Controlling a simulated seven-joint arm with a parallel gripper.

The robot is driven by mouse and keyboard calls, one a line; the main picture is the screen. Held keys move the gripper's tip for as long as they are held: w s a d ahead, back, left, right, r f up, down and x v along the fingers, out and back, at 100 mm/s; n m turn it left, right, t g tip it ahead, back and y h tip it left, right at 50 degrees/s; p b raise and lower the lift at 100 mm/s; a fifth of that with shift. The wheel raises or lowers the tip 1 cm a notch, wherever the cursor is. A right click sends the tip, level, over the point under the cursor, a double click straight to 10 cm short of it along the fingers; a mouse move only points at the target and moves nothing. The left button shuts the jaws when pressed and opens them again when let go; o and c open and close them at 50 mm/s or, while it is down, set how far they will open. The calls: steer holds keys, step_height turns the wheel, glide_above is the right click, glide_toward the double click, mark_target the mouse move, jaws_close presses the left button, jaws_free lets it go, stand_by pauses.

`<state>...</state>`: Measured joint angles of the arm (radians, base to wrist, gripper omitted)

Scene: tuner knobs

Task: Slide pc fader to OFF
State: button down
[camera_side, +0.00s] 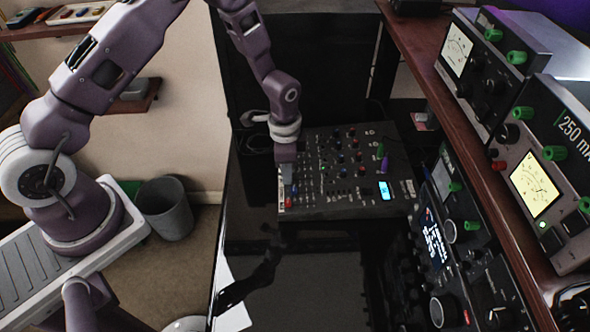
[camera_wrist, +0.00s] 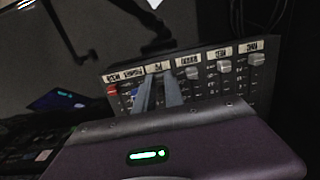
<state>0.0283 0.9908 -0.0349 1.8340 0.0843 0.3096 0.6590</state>
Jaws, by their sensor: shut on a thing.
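The black mixer panel (camera_side: 335,207) lies flat on the dark table, with a row of labelled faders along its left edge in the side view. My gripper (camera_side: 289,186) points down at that row. In the wrist view my gripper's two grey fingers (camera_wrist: 160,97) stand below the upside-down PC label (camera_wrist: 158,67), closed around the pc fader. The fader's cap is mostly hidden between the fingers. A red cap (camera_wrist: 112,90) lies to the left of the fingers, and a grey fader cap (camera_wrist: 193,73) to the right, apart from them.
More grey fader caps (camera_wrist: 225,66) continue to the right in the wrist view. Coloured knobs (camera_side: 350,144) and a lit blue display (camera_side: 385,190) are on the panel. A shelf of meters (camera_side: 538,178) and other equipment (camera_side: 437,240) stand at the right.

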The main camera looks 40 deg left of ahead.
steer(key=shift+s+a, duration=0.15)
steer(key=shift+a, duration=0.1)
steer(key=c, duration=1.4)
jaws_free()
steer(key=shift+c, duration=0.2)
steer(key=shift+d, duration=0.1)
step_height(320, 180, up, 7)
steer(key=shift+r, duration=0.15)
